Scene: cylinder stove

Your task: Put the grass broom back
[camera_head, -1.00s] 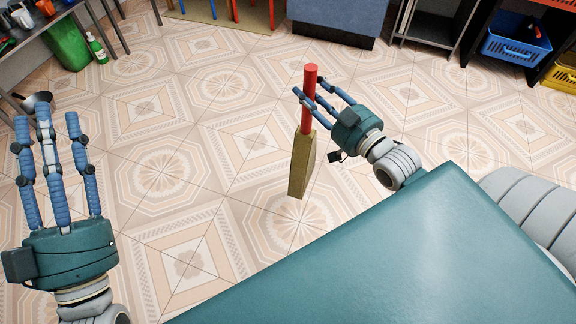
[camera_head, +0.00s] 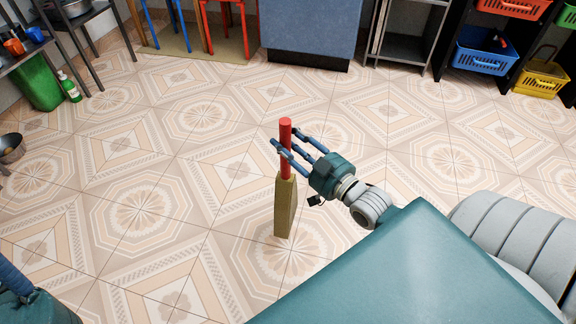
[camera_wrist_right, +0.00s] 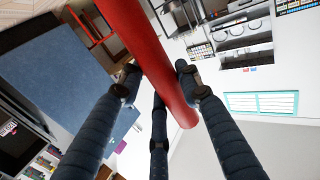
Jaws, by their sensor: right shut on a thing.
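The grass broom has a red handle (camera_head: 286,135) and a yellow-brown brush (camera_head: 285,208). It hangs nearly upright, brush end down, in the head view. My right gripper (camera_head: 292,150) is shut on the red handle. The handle also shows in the right wrist view (camera_wrist_right: 155,55), passing between the fingers. Whether the brush touches the floor I cannot tell. My left gripper is mostly out of frame; only part of its hand (camera_head: 30,305) shows at the lower left, with its fingertips cut off.
Patterned tile floor (camera_head: 200,190) lies open around the broom. A blue-grey cabinet (camera_head: 312,30) stands at the back. A shelf with a blue basket (camera_head: 487,52) and a yellow basket (camera_head: 540,80) is at the back right. A green bin (camera_head: 38,88) and green bottle (camera_head: 69,87) stand at the left.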

